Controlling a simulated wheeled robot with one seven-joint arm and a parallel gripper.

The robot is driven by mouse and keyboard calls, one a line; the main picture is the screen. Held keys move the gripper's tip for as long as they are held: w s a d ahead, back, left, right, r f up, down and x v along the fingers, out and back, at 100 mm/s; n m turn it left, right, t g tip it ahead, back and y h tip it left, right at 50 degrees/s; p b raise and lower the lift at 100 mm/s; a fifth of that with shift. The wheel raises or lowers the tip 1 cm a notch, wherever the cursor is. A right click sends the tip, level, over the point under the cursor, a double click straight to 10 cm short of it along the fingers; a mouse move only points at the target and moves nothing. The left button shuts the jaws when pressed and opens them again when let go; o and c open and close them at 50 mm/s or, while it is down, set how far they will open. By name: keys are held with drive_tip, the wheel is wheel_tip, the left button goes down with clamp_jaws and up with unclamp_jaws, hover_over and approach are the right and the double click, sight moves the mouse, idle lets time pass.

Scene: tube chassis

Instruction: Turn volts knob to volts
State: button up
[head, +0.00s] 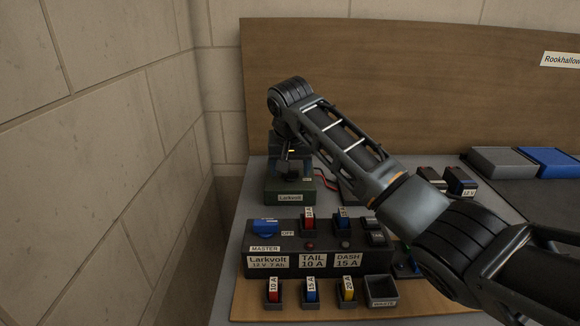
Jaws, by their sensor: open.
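I cannot tell whether the fingers touch the box. No knob marked volts can be made out; the gripper and arm cover part of the box, and the view is small and dark there.
In front stands a black panel (268,245) with a blue master switch (265,228) marked OFF, fuses and rocker switches. Several coloured fuses and a grey bin (381,290) sit at the front edge. A stone wall (95,150) is close on the left; grey and blue trays (506,161) lie right.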

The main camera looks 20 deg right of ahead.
drive_tip(key=shift+c, duration=0.3)
drive_tip(key=c, duration=1)
